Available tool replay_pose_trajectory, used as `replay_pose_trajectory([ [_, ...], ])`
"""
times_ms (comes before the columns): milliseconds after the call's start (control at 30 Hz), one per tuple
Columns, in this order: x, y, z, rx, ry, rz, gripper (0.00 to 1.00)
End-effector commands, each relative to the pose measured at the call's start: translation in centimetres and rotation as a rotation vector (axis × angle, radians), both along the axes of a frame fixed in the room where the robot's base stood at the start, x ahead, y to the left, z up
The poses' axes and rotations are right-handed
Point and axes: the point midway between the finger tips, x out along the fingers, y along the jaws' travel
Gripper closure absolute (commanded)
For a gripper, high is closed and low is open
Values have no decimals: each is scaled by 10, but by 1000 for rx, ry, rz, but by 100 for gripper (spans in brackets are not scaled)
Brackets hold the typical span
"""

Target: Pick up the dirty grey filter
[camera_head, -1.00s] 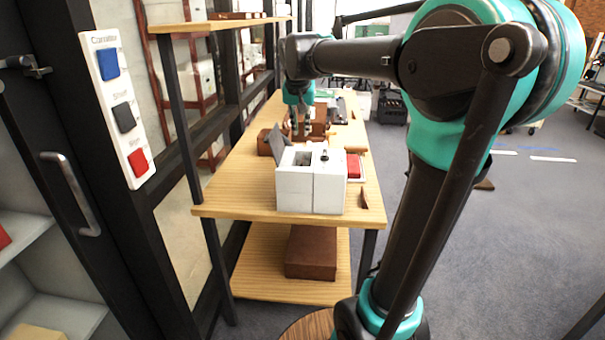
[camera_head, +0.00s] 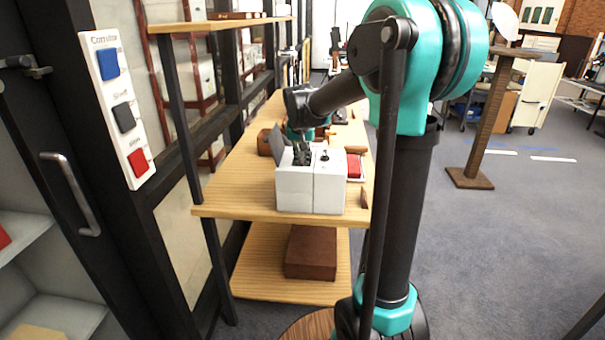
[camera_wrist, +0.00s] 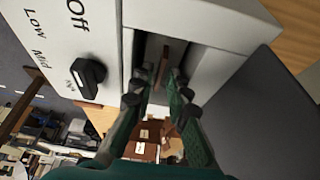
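A white unit (camera_head: 310,188) stands on the near end of the wooden shelf, with a dark grey flap (camera_head: 279,142) raised at its left. In the wrist view, its white face (camera_wrist: 210,18) has a black knob (camera_wrist: 88,76) marked Off, Low and Mid, and an open dark slot (camera_wrist: 147,45). A thin brownish-grey strip (camera_wrist: 165,62) shows inside the slot; I cannot tell for sure that it is the dirty filter. My gripper (camera_wrist: 157,92) is open, its two fingers apart at the slot mouth. In the head view my gripper (camera_head: 302,155) is at the unit's top.
A red item (camera_head: 353,166) lies just right of the unit. Brown boxes stand behind it on the wooden shelf (camera_head: 235,190). A brown box (camera_head: 311,252) sits on the lower shelf. A post holds up another shelf at left.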

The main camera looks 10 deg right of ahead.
Motion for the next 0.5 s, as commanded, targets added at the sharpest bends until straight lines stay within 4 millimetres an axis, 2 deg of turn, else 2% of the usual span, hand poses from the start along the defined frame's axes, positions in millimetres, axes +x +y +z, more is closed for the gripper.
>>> replay_pose_trajectory([
  [100,3,-1,-7,0,0,-1,84],
  [300,3,-1,-7,0,0,0,84],
  [333,3,-1,-7,0,0,0,86],
  [433,3,-1,-7,0,0,0,98],
  [500,3,-1,-7,0,0,0,100],
])
